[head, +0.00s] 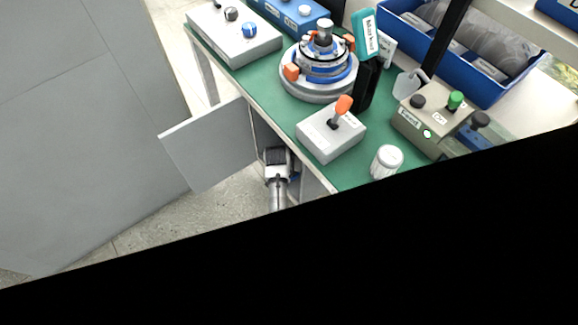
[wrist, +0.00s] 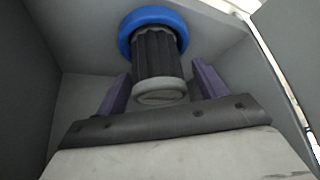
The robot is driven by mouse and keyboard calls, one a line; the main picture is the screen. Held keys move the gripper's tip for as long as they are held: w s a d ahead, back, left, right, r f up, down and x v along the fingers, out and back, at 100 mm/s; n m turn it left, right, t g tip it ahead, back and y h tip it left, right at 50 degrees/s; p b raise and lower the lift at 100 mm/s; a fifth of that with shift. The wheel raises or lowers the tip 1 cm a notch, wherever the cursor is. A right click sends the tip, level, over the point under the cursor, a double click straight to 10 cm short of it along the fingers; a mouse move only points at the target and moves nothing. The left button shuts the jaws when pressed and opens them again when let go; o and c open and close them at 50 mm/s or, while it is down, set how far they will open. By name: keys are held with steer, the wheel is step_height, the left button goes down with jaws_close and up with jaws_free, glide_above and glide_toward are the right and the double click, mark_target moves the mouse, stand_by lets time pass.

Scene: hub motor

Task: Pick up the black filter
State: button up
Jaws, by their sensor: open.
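The black filter (wrist: 155,52) shows in the wrist view as a dark ribbed cylinder with a blue ring at its far end and a grey cap at its near end. My gripper (wrist: 160,76) is open, with one purple finger on each side of the filter's near part. A gap shows at each finger, and neither finger visibly grips it. In the head view my arm's end reaches in beside the open cabinet door (head: 212,146) under the green table (head: 257,92). The filter cannot be made out clearly there.
Grey cabinet walls (wrist: 85,35) stand close on both sides in the wrist view. On the table are a lever box (head: 325,145), a white jar (head: 387,161), a round motor-like assembly (head: 318,78) and a green-button box (head: 425,125). Black covers the head view's lower part.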

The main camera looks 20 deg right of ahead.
steer(key=shift+c, duration=0.3)
steer(key=c, duration=1)
steer(key=shift+c, duration=0.3)
steer(key=shift+r, duration=0.2)
